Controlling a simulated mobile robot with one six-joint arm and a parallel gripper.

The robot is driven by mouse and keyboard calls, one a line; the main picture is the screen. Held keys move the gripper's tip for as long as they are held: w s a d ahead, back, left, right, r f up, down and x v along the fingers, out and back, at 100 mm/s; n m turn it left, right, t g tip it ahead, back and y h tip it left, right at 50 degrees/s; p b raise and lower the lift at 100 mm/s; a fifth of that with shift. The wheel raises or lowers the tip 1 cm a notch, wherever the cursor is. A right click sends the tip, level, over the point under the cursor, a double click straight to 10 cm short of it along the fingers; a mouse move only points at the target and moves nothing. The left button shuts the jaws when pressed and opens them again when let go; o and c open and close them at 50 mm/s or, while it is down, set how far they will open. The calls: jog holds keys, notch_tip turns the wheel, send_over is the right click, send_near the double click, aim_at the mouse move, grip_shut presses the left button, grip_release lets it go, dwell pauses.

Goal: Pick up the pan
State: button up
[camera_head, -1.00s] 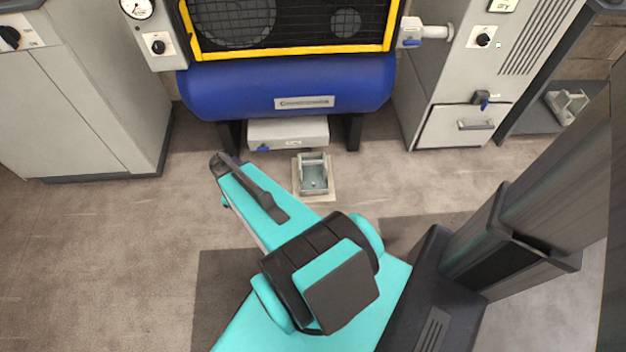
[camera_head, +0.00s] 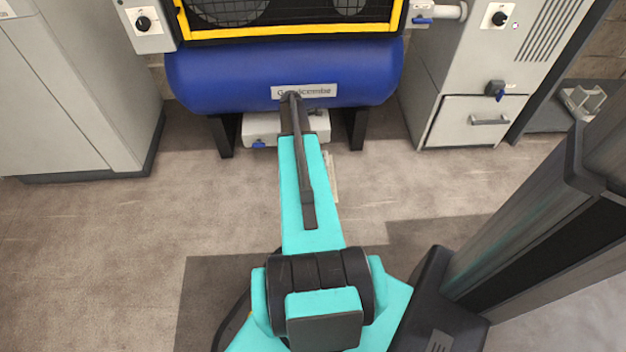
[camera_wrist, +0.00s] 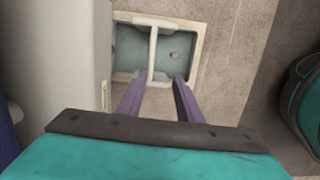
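The pan (camera_wrist: 128,48) is a shallow rectangular tray with a pale rim, a teal-grey inside and a pale bar handle (camera_wrist: 153,45) across it. It lies near the top of the wrist view. The gripper is hidden in the head view.
A blue tank (camera_head: 230,82) on dark legs stands behind, with a pale box (camera_head: 259,128) under it. Grey cabinets stand left (camera_head: 85,90) and right (camera_head: 470,70). A grey item (camera_head: 583,102) lies at the far right. The floor at left is clear.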

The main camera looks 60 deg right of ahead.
jog(key=d, duration=0.1)
jog(key=s+d, duration=0.1)
jog(key=shift+d, duration=0.3)
jog(key=shift+s+f, duration=0.1)
jog(key=shift+s+d+f+b, duration=0.15)
jog(key=shift+f+b, duration=0.4)
jog(key=shift+f, duration=0.85)
jog(key=shift+s+d+f+b, duration=0.15)
jog(key=shift+f+b, duration=0.45)
jog(key=shift+f, duration=0.8)
jog(key=shift+s+d+f+b, duration=0.15)
jog(key=shift+f+b, duration=0.4)
jog(key=shift+f, duration=0.85)
jog(key=shift+a, duration=0.1)
jog(key=shift+f, duration=0.15)
jog(key=shift+s+d+f+b, duration=0.2)
jog(key=shift+f+b, duration=0.6)
jog(key=shift+f, duration=0.4)
jog(key=shift+s+d+f+b, duration=0.15)
jog(key=shift+f+b, duration=0.65)
jog(key=shift+f, duration=0.4)
jog(key=shift+w, duration=0.1)
